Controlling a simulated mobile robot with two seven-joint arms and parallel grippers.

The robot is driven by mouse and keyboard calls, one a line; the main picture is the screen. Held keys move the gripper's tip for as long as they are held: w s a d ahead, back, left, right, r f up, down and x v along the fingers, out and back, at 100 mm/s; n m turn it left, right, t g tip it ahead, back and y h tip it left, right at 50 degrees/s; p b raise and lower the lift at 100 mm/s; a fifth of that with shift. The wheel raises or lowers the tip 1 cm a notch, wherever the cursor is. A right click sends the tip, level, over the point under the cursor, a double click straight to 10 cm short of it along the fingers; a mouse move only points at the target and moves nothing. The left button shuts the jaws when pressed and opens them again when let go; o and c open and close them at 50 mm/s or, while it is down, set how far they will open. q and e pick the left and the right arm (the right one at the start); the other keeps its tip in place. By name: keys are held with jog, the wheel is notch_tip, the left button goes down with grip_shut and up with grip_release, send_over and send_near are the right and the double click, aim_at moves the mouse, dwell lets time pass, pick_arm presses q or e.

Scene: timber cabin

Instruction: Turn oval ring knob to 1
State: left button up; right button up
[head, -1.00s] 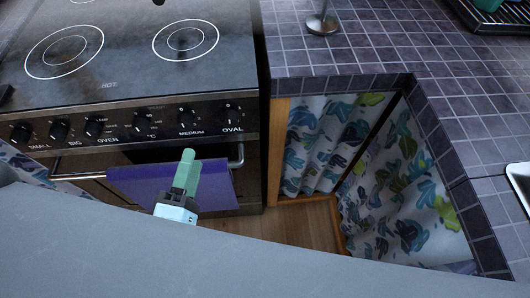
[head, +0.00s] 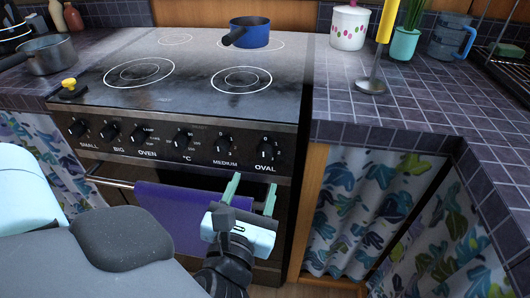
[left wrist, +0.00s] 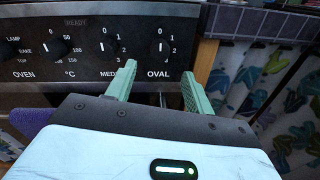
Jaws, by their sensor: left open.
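The oval ring knob (head: 265,150) is the black knob furthest right on the stove's front panel, above the label OVAL. Its grip looks about upright, towards the 0 mark; the exact setting is hard to read. In the left wrist view the knob (left wrist: 158,48) shows just beyond the fingers, between them. My left gripper (head: 252,187) is open and empty, with pale green fingers, below and in front of the knob, apart from it. It also shows in the left wrist view (left wrist: 158,72). My right gripper is not in view.
The medium knob (head: 223,143) is left of the oval knob. A purple towel (head: 170,213) hangs on the oven handle (head: 105,181) below. A blue pot (head: 250,32) stands on the hob. Patterned curtains (head: 357,205) hang under the tiled counter (head: 350,117) at right.

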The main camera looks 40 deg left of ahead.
aim_at(263, 157)
pick_arm(q)
jog(key=shift+b+x, duration=0.4)
jog(key=shift+x, duration=3.2)
jog(key=c, duration=1)
